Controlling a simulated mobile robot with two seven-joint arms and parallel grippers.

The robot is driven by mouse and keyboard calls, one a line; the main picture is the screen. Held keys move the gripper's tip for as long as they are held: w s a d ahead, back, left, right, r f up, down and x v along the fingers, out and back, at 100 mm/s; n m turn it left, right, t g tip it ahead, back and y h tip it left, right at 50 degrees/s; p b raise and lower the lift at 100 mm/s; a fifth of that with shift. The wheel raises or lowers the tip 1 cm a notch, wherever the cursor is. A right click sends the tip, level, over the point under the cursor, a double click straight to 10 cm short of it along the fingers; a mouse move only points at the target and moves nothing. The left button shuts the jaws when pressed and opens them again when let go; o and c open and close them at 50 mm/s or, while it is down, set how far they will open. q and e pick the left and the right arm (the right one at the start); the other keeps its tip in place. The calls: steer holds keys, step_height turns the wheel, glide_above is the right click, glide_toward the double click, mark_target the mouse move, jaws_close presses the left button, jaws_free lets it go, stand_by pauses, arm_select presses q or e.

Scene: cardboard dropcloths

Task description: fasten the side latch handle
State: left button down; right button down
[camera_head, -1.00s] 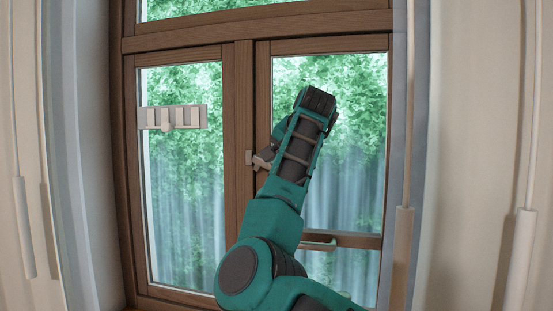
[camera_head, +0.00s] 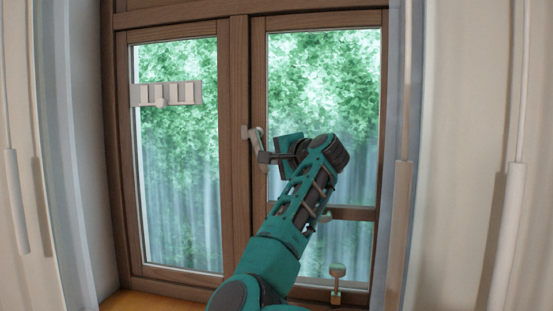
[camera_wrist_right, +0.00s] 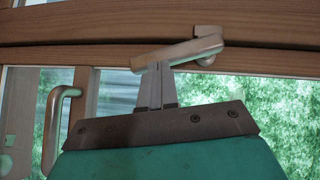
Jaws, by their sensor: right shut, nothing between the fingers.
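The side latch handle (camera_head: 256,146) is a pale grey lever on the brown middle stile of the window, left of the right pane. It slants down and slightly right from its mount. In the right wrist view the lever (camera_wrist_right: 178,53) runs from its mount at the wooden bar towards the fingertips. My right gripper (camera_head: 263,157) reaches it from the right, in front of the pane. Its fingers (camera_wrist_right: 157,70) are shut together, with tips at the lever's free end; I cannot tell whether they touch. My left gripper is not in view.
A pale slotted rack (camera_head: 166,94) sits over the left pane. A curved bar handle (camera_wrist_right: 54,125) shows left in the wrist view. Curtains with hanging rods (camera_head: 513,200) flank the window.

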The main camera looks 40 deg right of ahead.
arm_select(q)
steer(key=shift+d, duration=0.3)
arm_select(e)
steer(key=shift+w+a+f+m+t, duration=0.4)
steer(key=shift+w+a+f+t, duration=0.05)
steer(key=shift+w+f+t, duration=0.05)
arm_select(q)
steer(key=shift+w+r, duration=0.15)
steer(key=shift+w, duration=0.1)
arm_select(e)
steer(key=shift+w+a, duration=0.1)
arm_select(q)
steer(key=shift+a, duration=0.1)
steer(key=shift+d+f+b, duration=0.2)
steer(key=shift+b, duration=0.35)
arm_select(e)
steer(key=s+a, duration=0.1)
steer(key=s, duration=1.1)
steer(key=shift+r, duration=0.35)
